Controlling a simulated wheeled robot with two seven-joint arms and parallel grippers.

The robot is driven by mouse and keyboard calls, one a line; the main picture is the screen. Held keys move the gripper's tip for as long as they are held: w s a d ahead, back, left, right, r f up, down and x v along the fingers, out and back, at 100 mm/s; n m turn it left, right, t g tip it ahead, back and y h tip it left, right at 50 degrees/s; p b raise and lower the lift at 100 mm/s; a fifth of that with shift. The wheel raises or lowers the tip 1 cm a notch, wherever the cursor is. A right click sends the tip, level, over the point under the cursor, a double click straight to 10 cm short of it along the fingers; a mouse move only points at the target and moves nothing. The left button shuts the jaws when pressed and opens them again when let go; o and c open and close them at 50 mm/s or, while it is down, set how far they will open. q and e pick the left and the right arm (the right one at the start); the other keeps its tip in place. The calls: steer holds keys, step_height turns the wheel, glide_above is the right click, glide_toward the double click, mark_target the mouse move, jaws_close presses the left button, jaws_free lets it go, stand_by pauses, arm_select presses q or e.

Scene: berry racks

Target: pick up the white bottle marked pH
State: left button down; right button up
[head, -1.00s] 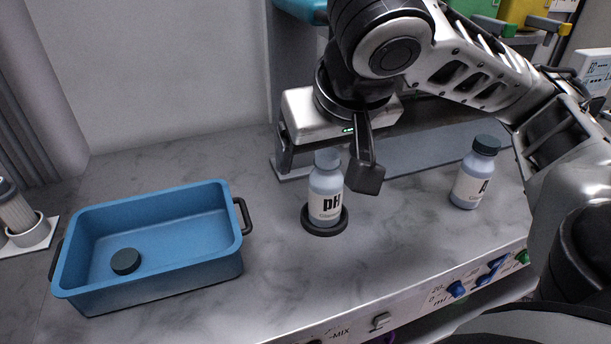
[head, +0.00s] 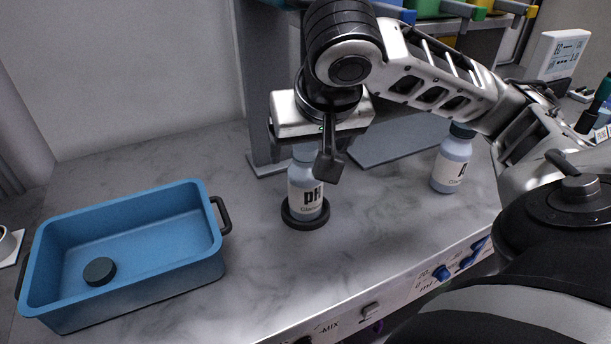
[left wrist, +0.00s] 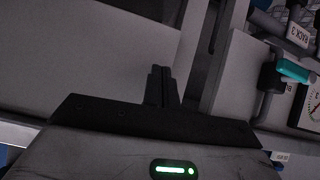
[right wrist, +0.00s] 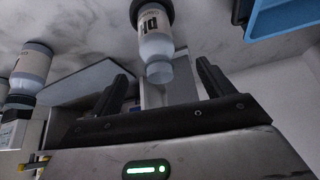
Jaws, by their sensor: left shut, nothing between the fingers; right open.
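The white bottle marked pH (head: 306,196) stands upright in a dark round ring (head: 306,220) on the grey marbled counter. No dark cap shows on its neck. My right gripper (head: 304,158) is open above the bottle's top, its near finger in front and to the right of the neck. In the right wrist view the bottle (right wrist: 155,42) lies ahead of the gap between the open fingers (right wrist: 163,84), apart from both. My left gripper (left wrist: 160,88) is shut and empty in the left wrist view, and out of the head view.
A blue tray (head: 212,262) with a dark cap (head: 99,271) inside stands to the left. A second bottle marked A (head: 452,165), with a dark cap, stands to the right. A grey upright (head: 262,90) is close behind.

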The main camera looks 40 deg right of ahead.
mark_target(309, 164)
steer(key=x, duration=0.3)
steer(key=shift+w+d+f, duration=0.1)
steer(key=shift+f, duration=0.15)
steer(key=shift+s+b+x, duration=0.1)
steer(key=shift+b+x, duration=0.4)
steer(key=shift+x, duration=0.8)
steer(key=shift+s+b+x, duration=0.15)
steer(key=shift+b+x, duration=0.3)
steer(key=shift+x, duration=0.85)
steer(key=shift+d, duration=0.15)
steer(key=c, duration=1.2)
steer(key=shift+o, duration=0.2)
